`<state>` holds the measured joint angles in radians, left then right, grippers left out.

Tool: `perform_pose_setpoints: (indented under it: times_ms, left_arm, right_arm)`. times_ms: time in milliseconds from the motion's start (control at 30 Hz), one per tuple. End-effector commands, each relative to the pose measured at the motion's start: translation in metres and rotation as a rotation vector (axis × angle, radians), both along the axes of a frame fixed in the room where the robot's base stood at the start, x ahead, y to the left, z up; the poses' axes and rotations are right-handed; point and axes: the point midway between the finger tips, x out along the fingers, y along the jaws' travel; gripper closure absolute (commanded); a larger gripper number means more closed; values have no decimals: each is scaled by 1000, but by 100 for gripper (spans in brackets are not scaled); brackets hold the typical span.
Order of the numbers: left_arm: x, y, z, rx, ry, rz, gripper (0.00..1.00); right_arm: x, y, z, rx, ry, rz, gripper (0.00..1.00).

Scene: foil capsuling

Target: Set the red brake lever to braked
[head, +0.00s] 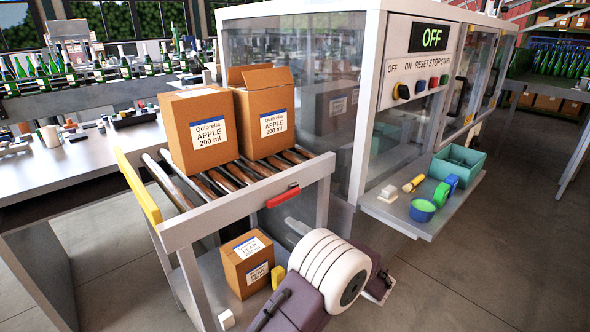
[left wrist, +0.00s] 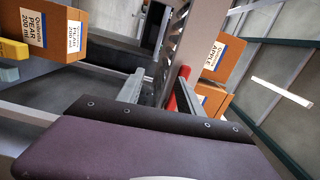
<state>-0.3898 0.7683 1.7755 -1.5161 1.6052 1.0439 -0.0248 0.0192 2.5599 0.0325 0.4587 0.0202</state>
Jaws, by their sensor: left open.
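The red brake lever (head: 283,196) is on the front rail of the roller cart (head: 240,212), below the apple boxes. It lies nearly along the rail, its right end slightly higher. In the left wrist view the red lever (left wrist: 182,97) shows close beside the right-hand finger and is partly hidden by it. My left gripper (left wrist: 160,88) is open, its two grey fingers apart. I cannot tell whether a finger touches the lever. In the head view my left arm covers most of the gripper. My right gripper is not in view.
Two apple boxes (head: 199,128) (head: 263,112) stand on the rollers. A pear box (head: 247,264) sits on the cart's lower shelf. The machine (head: 300,70), its display reading OFF, stands behind, with a small shelf holding a teal bin (head: 457,166) and a blue-green cup (head: 422,210). Floor at right is clear.

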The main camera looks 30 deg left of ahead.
Motion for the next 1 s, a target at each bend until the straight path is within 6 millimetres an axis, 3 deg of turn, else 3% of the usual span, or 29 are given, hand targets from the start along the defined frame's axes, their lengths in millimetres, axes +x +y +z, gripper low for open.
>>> perform_pose_setpoints:
  times_ms: [33, 200, 367, 533, 667, 1000]
  left_arm:
    - [2, -6, 21, 5, 12, -11, 56]
    - [3, -20, 39, 22, 54, -45, 56]
    - [4, -29, 50, 28, 65, -65, 56]
    - [4, -29, 49, 26, 65, -68, 56]
    - [10, -15, 49, 27, 64, -64, 56]
    - [34, 45, 48, 26, 65, -65, 56]
  right_arm:
    - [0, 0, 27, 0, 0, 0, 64]
    - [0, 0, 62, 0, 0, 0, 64]
    - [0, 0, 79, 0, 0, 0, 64]
    - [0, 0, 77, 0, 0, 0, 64]
    - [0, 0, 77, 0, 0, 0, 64]
    - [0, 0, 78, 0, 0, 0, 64]
